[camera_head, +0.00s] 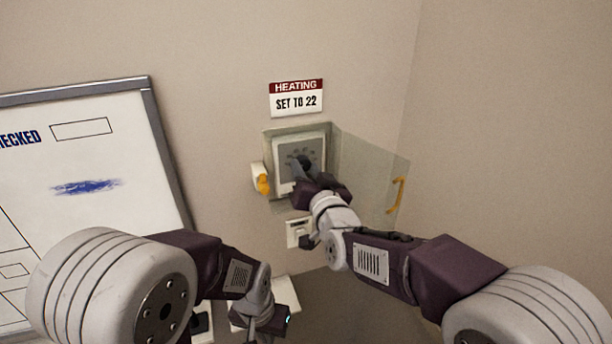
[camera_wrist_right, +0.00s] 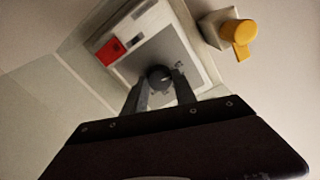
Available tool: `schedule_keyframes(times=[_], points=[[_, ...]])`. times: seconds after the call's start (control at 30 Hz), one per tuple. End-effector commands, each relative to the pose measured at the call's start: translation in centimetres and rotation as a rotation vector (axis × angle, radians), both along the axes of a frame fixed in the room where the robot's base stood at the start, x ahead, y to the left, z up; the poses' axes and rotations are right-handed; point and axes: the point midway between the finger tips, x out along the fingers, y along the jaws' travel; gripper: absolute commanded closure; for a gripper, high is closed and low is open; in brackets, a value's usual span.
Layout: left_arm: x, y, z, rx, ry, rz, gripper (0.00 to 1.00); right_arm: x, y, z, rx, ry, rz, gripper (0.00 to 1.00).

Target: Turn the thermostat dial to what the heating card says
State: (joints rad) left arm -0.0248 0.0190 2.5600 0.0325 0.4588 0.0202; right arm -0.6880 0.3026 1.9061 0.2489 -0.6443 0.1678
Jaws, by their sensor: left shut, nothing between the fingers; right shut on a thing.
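The heating card (camera_head: 296,98) on the wall reads "HEATING, SET TO 22". Below it the pale square thermostat (camera_head: 284,152) sits in a wall recess. My right gripper (camera_head: 304,172) reaches into its front. In the right wrist view the dark round dial (camera_wrist_right: 159,75) sits between the fingertips of my right gripper (camera_wrist_right: 160,88), which is shut on it. The scale and the dial's setting are too small to read. My left gripper (camera_head: 277,322) is low in the head view, shut and empty, away from the thermostat.
A clear cover (camera_head: 365,165) with a yellow handle (camera_head: 397,195) stands open to the right of the thermostat. A pale block with a yellow knob (camera_head: 263,184) is at its left. A small white box (camera_head: 299,231) is below. A whiteboard (camera_head: 110,150) fills the left.

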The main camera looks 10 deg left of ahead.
Motion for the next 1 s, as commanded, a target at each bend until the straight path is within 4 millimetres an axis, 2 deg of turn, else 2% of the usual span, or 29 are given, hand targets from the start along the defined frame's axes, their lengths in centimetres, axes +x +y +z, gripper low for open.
schedule_keyframes(times=[0.03,0.5,1.0], points=[[0.0,0.0,-1.2,0.0,0.0,0.0,1.0,0.0,0.0,-0.5,0.031,0.015,0.0,1.0],[0.0,0.0,-6.8,0.0,0.0,0.0,1.0,0.0,0.0,-0.5,0.396,0.264,0.001,1.0],[0.0,0.0,-11.0,0.0,0.0,0.0,1.0,0.1,-0.1,-0.3,0.789,0.532,0.0,1.0]])
